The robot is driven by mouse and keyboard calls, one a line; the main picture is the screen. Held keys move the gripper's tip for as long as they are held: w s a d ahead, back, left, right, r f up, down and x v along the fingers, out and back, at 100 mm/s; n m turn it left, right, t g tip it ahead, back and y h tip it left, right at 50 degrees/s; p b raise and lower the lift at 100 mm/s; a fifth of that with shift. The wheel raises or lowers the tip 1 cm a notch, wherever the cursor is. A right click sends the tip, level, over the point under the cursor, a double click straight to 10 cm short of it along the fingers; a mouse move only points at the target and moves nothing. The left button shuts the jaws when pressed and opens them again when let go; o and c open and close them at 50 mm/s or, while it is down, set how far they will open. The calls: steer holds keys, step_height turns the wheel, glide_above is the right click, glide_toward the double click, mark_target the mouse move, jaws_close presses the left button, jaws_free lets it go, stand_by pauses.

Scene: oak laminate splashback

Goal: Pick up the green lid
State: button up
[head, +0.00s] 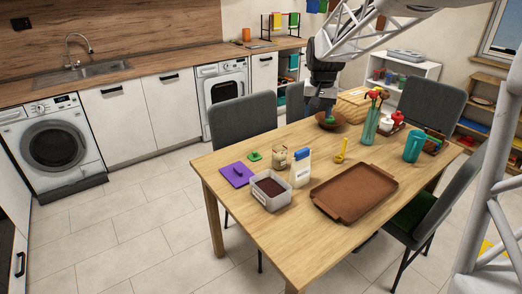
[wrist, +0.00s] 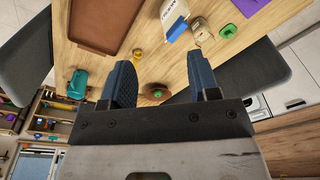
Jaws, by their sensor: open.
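The green lid (head: 253,156) lies flat near the back left of the wooden table, beside a purple board. In the wrist view the green lid (wrist: 229,31) shows at the upper right, outside the span of the fingers. My gripper (head: 320,107) is above the back of the table, well to the right of the lid and higher than it. In the wrist view my gripper (wrist: 160,62) has its two blue fingers wide apart with nothing held. A brown bowl (wrist: 153,88) with something green in it shows between and beyond the fingers.
Near the lid are the purple board (head: 237,175), a small jar (head: 279,157), a white bag with blue clip (head: 300,171) and a grey tub (head: 258,194). A yellow ladle (head: 341,150), brown tray (head: 355,191) and teal cup (head: 414,146) stand further right. A chair (head: 243,121) backs the table.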

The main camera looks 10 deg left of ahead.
steer(key=w+a+f, duration=0.5)
steer(key=w+a, duration=0.1)
steer(key=w, duration=0.4)
steer(key=g, duration=0.1)
glide_above(255, 152)
step_height(255, 152, down, 24)
steer(key=shift+w+a+f, duration=0.15)
steer(key=shift+f, duration=0.05)
steer(key=shift+w+a+f, duration=0.15)
steer(key=shift+a+f, duration=0.05)
steer(key=shift+f, duration=0.1)
steer(key=shift+f, duration=1.3)
steer(key=shift+d+f, duration=0.2)
steer(key=shift+f, duration=2.45)
